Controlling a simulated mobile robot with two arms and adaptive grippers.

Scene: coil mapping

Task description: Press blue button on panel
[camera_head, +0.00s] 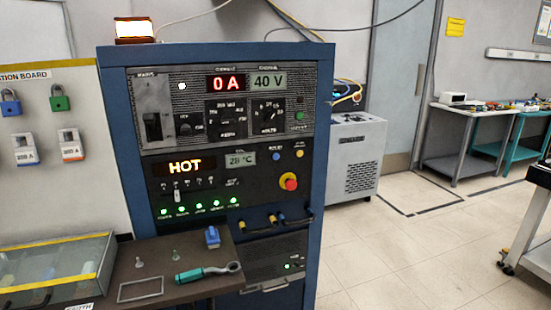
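The blue button (276,157) is a small round button on the black front panel (215,180) of a blue cabinet (121,130). It sits just right of the "28 °C" display (241,158). A small orange-yellow button (299,154) is to its right. A red mushroom knob on a yellow base (288,181) is below and to the right. Nothing covers the blue button. Neither of my grippers shows in this view.
Dark handles (270,222) stick out below the panel. The floor (410,245) on the right is clear.

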